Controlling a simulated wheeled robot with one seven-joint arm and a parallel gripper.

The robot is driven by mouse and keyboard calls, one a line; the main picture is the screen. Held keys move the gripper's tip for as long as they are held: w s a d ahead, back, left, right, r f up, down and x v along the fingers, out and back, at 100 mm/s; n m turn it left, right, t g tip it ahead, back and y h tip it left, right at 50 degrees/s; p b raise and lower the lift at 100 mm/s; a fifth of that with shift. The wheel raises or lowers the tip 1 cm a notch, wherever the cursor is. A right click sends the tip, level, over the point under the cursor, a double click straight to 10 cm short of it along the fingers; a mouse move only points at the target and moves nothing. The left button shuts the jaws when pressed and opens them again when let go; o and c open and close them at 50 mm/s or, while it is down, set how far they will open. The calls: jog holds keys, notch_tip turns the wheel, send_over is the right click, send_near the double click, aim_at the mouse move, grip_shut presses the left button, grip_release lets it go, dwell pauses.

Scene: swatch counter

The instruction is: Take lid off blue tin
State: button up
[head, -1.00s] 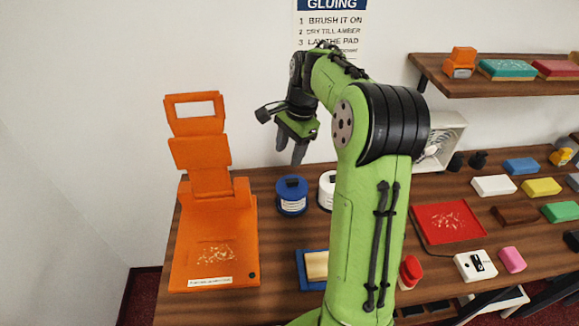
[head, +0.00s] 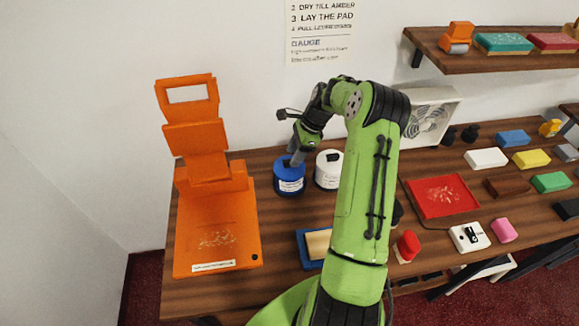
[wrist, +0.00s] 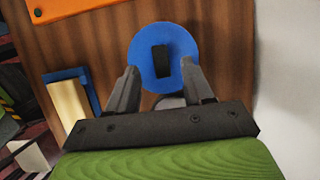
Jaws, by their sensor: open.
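The blue tin (head: 289,181) stands upright on the wooden counter, with its blue lid (wrist: 180,48) on top. The lid has a black block-shaped knob (wrist: 161,60) at its middle, clear in the wrist view. My gripper (wrist: 160,74) is open over the tin, with its two dark fingers apart and the knob between and just beyond their tips in the picture. In the head view my gripper (head: 296,158) is just above the lid and hides part of its top. I cannot tell whether the fingers touch the lid.
A white tin (head: 327,172) stands close on the right of the blue tin. An orange stand (head: 215,225) is to the left. A blue tray with a tan block (head: 317,243) lies in front. A red tray (head: 442,197) lies farther right, beyond my arm.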

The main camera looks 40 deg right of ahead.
jog(key=x, duration=0.3)
jog(key=shift+w, duration=0.15)
jog(key=shift+c, duration=0.5)
grip_shut()
jog(key=shift+r, duration=0.15)
